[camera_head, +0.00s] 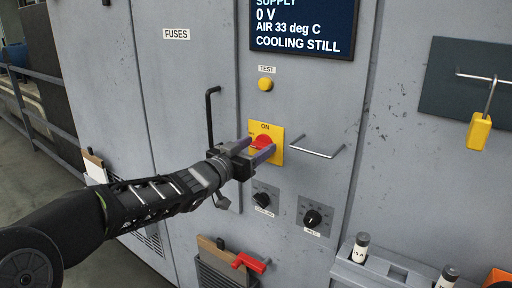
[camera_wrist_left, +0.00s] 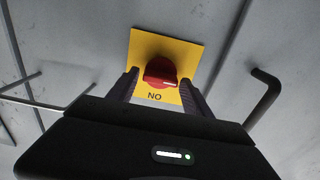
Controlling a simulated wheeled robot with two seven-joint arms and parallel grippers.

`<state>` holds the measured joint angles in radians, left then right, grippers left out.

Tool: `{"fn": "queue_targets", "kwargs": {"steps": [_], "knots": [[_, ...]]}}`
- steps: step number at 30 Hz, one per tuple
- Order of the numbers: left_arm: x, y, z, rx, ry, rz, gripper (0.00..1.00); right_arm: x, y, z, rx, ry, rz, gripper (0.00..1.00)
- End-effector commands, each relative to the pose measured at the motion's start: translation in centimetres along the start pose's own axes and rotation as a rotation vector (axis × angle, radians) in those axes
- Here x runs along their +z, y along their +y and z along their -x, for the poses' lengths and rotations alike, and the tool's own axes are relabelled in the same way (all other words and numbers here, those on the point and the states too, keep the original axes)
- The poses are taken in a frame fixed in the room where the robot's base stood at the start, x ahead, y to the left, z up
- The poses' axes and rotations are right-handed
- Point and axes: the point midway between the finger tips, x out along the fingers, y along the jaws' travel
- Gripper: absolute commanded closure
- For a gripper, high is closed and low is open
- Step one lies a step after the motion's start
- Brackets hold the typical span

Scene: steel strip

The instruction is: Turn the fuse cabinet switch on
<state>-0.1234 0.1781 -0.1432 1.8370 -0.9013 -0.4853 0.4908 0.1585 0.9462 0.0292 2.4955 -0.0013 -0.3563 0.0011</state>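The fuse cabinet switch is a red rotary knob (camera_head: 263,143) on a yellow plate (camera_head: 277,155) marked ON at its top, set in the grey cabinet front. My left gripper (camera_head: 262,151) is at the knob, with its two fingers apart. In the left wrist view the red knob (camera_wrist_left: 160,72) shows between the fingertips (camera_wrist_left: 159,84), with a gap to each side. A white mark on the knob points to the right in that upside-down view. I cannot tell whether a finger touches the plate. My right gripper is in neither view.
A yellow TEST button (camera_head: 266,84) and a display (camera_head: 302,28) reading 0 V are above. A black door handle (camera_head: 209,120) is left of the switch, a metal bar handle (camera_head: 316,149) right. Two black dials (camera_head: 313,218) are below. A padlock (camera_head: 479,132) hangs far right.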

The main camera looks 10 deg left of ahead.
Motion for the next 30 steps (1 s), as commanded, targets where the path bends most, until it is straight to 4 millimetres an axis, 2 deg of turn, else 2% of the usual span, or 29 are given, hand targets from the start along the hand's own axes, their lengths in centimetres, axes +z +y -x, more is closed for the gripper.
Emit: {"fn": "queue_targets", "kwargs": {"steps": [2,19,30], "knots": [[0.00,0.00,0.01,0.000,0.000,0.000,0.49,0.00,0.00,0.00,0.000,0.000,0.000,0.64],[0.00,-0.01,0.02,0.000,0.000,0.000,0.95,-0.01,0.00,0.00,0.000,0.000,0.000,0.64],[0.09,0.01,0.02,0.000,0.001,-0.044,0.95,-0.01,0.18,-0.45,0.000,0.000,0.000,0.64]]}}
